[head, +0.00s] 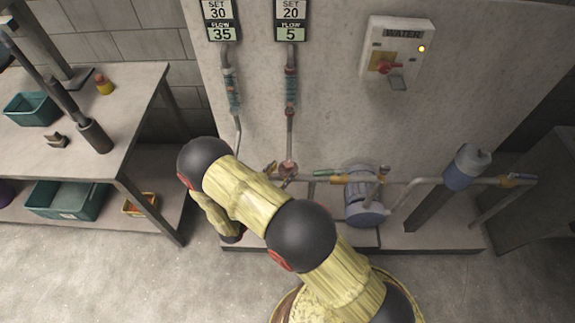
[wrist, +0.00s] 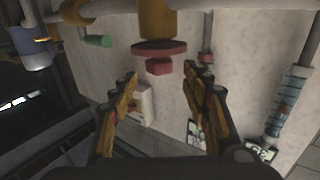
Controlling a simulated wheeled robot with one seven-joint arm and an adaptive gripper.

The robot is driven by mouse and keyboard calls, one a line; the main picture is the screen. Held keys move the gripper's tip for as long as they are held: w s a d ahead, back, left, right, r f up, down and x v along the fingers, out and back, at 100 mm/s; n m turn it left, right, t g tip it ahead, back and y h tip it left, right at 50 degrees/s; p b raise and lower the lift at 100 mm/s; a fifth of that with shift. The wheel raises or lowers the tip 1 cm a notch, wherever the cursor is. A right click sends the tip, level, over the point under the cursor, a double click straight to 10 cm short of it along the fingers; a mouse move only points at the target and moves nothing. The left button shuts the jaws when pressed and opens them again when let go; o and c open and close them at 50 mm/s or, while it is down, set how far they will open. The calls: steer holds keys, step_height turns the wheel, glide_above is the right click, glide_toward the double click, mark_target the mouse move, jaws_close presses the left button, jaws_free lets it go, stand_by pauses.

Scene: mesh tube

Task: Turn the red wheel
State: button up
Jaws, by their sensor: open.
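The red wheel (wrist: 159,48) is a flat dark red disc with a small red block (wrist: 159,67) at its centre, under a brass-coloured fitting (wrist: 158,18) in the wrist view. In the head view a small reddish wheel (head: 288,168) shows at the foot of the right pipe, just beyond my arm. My gripper (wrist: 163,77) is open and empty. Its two yellow-and-black fingers point toward the wheel, one to each side of the red block in the picture. I cannot tell whether they touch anything. In the head view my arm hides the gripper.
Pipes, a blue-grey pump (head: 364,200) and a blue cylinder (head: 467,167) stand right of the wheel. A WATER switch box (head: 398,55) is on the wall panel. A bench (head: 60,160) with teal bins stands left. The floor in front is clear.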

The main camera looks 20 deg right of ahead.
mark_target(285, 168)
steer(key=shift+b+x, duration=0.55)
steer(key=shift+x, duration=2.15)
steer(key=shift+c, duration=1.4)
steer(key=c, duration=0.7)
steer(key=shift+c, duration=0.9)
